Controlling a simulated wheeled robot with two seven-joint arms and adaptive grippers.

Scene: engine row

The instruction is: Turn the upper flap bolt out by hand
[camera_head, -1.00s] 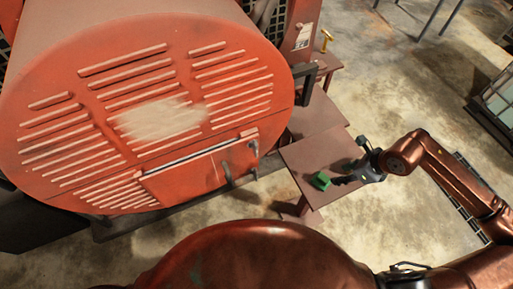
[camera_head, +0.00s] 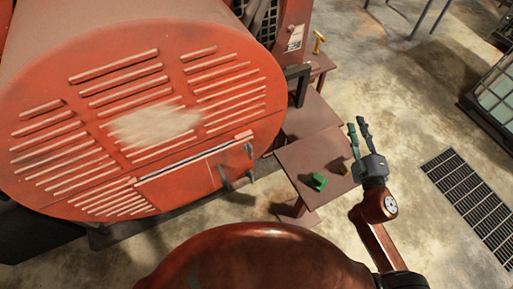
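The large red round housing (camera_head: 60,110) fills the left of the view. Its flap (camera_head: 185,182) is at the lower right of the face and looks flush with it. Small dark fittings (camera_head: 249,151) show at the flap's right edge; I cannot tell which is the upper bolt or how far any is turned. My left gripper is not in view.
A low brown table (camera_head: 300,155) stands right of the housing. A yellow tool-like object (camera_head: 318,42) is farther back. A floor grate (camera_head: 468,190) and open concrete floor lie right.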

